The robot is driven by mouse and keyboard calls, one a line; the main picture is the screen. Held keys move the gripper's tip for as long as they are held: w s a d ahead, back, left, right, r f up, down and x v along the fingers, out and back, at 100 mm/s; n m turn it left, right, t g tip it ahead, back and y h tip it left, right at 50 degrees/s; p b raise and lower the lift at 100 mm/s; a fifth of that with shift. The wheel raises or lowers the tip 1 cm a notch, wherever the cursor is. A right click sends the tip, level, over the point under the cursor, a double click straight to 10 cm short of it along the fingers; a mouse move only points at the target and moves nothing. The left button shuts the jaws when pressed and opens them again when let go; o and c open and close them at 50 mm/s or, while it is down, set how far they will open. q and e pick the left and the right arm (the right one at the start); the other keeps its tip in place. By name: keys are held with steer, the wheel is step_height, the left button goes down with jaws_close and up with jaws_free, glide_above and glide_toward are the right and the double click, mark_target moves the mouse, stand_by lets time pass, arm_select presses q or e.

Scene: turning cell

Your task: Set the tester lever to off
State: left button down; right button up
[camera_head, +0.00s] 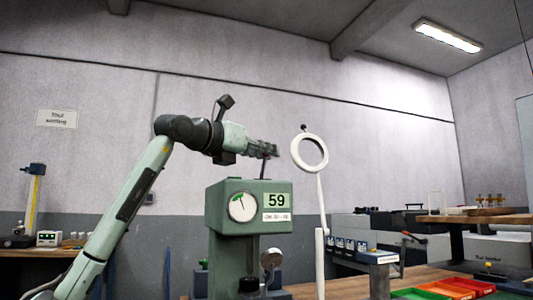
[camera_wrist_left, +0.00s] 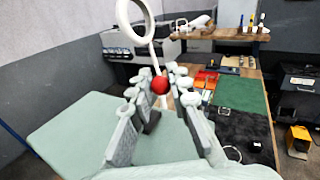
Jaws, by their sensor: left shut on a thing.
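The tester (camera_head: 228,218) is a green machine with a round dial and a "59" label in the head view. Its flat green top (camera_wrist_left: 75,130) fills the lower left of the wrist view. A thin dark lever (camera_head: 263,168) rises from the top, tilted slightly. Its red ball knob (camera_wrist_left: 160,85) sits between the fingers in the wrist view. My left gripper (camera_head: 274,149) is above the tester, its fingers closed around the knob; it also shows in the wrist view (camera_wrist_left: 157,94). The knob is hidden in the head view. My right gripper is not in view.
A white ring lamp (camera_head: 323,165) on a stalk stands close to the right of my left gripper. Red and green trays (camera_head: 474,285) lie on the bench at lower right. A wooden shelf (camera_wrist_left: 222,34) is farther back.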

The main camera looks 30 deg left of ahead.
arm_select(q)
steer(key=n, duration=0.1)
steer(key=w+a+r+n+g, duration=0.1)
steer(key=n, duration=0.1)
steer(key=shift+w+a+g, duration=0.2)
steer(key=shift+g, duration=0.1)
steer(key=a+n+g, duration=0.1)
steer(key=w+n, duration=0.1)
steer(key=shift+w+a+n+g+h, duration=0.25)
steer(key=shift+a+n+g+h, duration=0.05)
steer(key=shift+a+g, duration=0.1)
steer(key=shift+w+a+f+n+g+h, duration=0.2)
steer(key=shift+w+a+n+g+h, duration=0.2)
steer(key=shift+w+a+n+g, duration=0.45)
steer(key=shift+w+a+f+n+g+h, duration=0.15)
steer(key=shift+a+f+n+g+h, duration=0.15)
steer(key=shift+n, duration=0.3)
steer(key=shift+w+a+f+n+g+h, duration=0.1)
steer(key=shift+w+a+n+g+h, duration=0.1)
steer(key=shift+n+g, duration=0.25)
steer(key=c, duration=1.4)
jaws_free()
